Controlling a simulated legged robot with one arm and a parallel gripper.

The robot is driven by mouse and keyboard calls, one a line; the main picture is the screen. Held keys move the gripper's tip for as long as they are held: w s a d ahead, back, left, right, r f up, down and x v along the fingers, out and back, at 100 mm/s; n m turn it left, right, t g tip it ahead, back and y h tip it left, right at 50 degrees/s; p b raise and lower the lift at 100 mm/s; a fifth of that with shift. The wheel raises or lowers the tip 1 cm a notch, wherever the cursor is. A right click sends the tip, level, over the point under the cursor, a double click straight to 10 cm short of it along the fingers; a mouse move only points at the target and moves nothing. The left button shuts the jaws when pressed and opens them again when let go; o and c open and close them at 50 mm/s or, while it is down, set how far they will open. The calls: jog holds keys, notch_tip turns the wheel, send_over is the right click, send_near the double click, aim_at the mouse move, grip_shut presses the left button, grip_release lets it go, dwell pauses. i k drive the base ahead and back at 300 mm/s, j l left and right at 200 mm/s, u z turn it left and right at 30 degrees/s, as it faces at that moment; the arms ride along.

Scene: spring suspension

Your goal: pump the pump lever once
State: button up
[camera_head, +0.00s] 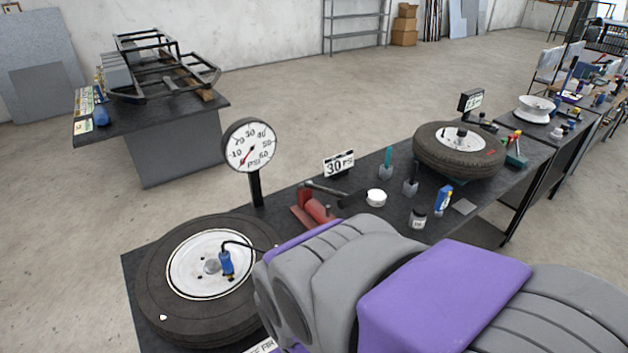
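A red pump (313,209) stands on the dark bench, just beyond my arm, which hides part of it. A dark bar-like handle (326,189) shows beside its top; I cannot tell whether it is the pump lever. A round pressure gauge (249,145) on a black post stands to the left, its red needle pointing to the lower left, below the 10 mark. A tire on a white rim (160,290) lies at the near left with a blue fitting (226,262) and black hose at its hub. My grey and purple arm fills the lower right; my gripper is not visible.
A "30 PSI" sign (339,164) stands behind the pump. A white cap (376,197), small bottles and tools sit to its right. A second tire (459,165) lies farther along the bench. A separate table with a black frame (160,65) stands at the back left.

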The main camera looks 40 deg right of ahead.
aim_at(347, 199)
jog(key=i+z, duration=0.1)
jog(key=z, duration=0.3)
jog(key=i+l+z, duration=0.1)
jog(key=z, duration=0.3)
jog(key=i+z, duration=0.1)
jog(key=z, duration=0.3)
